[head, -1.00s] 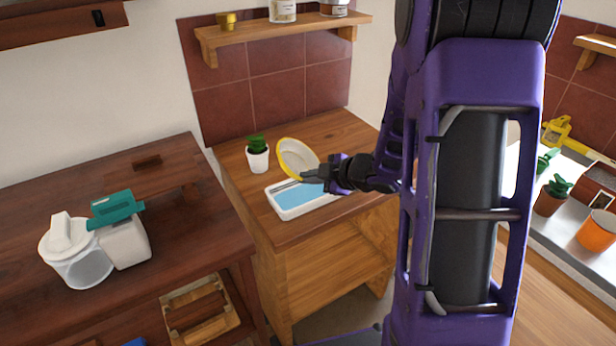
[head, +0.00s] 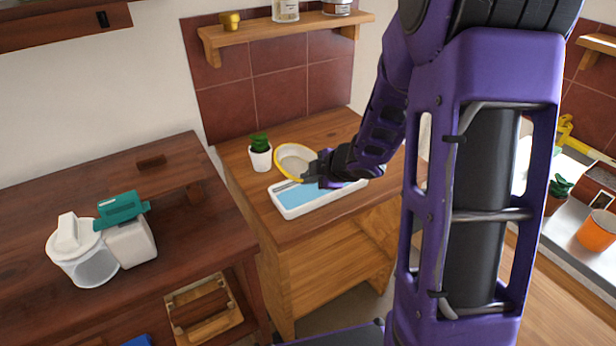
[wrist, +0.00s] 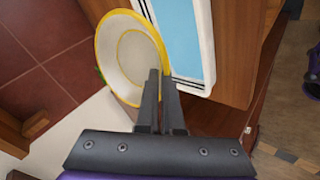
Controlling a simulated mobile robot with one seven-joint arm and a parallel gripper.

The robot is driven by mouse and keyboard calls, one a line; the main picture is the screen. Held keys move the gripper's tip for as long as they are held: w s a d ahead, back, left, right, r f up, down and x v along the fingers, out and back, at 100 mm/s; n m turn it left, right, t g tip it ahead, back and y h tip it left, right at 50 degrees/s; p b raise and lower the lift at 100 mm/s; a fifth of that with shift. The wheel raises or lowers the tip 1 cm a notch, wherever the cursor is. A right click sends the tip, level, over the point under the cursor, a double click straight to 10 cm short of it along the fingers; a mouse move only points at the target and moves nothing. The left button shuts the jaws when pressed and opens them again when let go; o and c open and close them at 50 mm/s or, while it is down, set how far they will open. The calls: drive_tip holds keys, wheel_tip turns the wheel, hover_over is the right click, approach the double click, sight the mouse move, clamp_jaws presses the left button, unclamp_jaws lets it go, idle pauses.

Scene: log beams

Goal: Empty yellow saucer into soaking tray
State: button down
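The yellow saucer (head: 295,159) has a yellow rim and a pale inside. My gripper (head: 310,174) is shut on its near rim and holds it by the back edge of the soaking tray. In the wrist view the saucer (wrist: 128,58) fills the upper left, with the fingers (wrist: 160,85) pinching its rim. Its inside looks empty; I see nothing lying in it. The soaking tray (head: 291,210) is white with blue inside and sits on the wooden cabinet. My gripper and forearm hide part of it. The tray (wrist: 207,72) also shows in the wrist view, right of the fingers.
A potted plant (head: 260,154) stands left of the saucer on the cabinet top (head: 235,170). A wall shelf (head: 285,33) hangs behind. A dark table (head: 40,220) at left bears white containers (head: 92,264) and a teal-topped item (head: 122,207).

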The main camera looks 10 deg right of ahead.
drive_tip(key=shift+w+a+f+n+g+h+p, duration=0.15)
drive_tip(key=shift+n+g+h+p, duration=0.15)
drive_tip(key=shift+h, duration=0.35)
drive_tip(key=shift+s+a+f+n+g+h+p, duration=0.1)
drive_tip(key=shift+a+n+g+h+p, duration=0.15)
drive_tip(key=shift+h, duration=0.4)
drive_tip(key=shift+d+f+g+h, duration=0.1)
drive_tip(key=shift+f+g+h, duration=0.15)
drive_tip(key=shift+h, duration=0.25)
drive_tip(key=shift+w+d, duration=0.1)
